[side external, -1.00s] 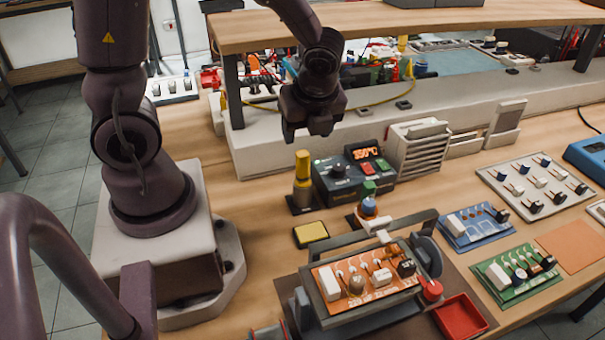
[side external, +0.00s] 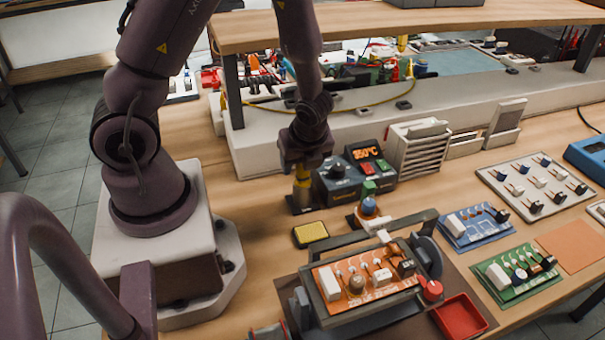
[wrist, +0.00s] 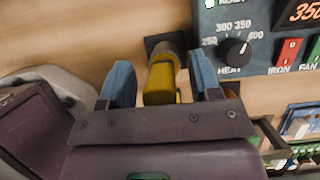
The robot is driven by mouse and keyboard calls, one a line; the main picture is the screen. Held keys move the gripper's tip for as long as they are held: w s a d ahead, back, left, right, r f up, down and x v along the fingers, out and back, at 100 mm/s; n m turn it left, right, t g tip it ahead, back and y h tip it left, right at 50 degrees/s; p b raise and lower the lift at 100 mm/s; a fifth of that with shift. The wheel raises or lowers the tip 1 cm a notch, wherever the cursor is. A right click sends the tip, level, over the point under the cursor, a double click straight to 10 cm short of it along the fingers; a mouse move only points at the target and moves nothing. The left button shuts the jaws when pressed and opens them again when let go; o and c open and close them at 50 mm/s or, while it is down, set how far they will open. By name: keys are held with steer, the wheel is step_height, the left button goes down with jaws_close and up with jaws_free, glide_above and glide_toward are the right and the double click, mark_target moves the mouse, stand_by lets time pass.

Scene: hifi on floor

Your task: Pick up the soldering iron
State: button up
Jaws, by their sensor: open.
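The soldering iron appears to be the upright tool with a yellow handle (side external: 302,190) in a dark square stand, left of the soldering station (side external: 350,178). In the wrist view the yellow handle (wrist: 162,82) lies between the two blue fingers of my gripper (wrist: 160,88). My gripper (side external: 303,172) is open, pointing down over the top of the handle. The fingers sit on either side of it with a visible gap at least on the left. The handle's top is hidden by my gripper in the side view.
The soldering station stands close on the right of my gripper. A yellow sponge tray (side external: 310,234) lies in front. An orange circuit board (side external: 366,282) sits in a holder nearer the camera. A raised shelf (side external: 400,22) stands behind.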

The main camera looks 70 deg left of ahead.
steer(key=c, duration=0.9)
steer(key=shift+r, duration=0.1)
step_height(320, 180, up, 18)
steer(key=shift+f, duration=0.1)
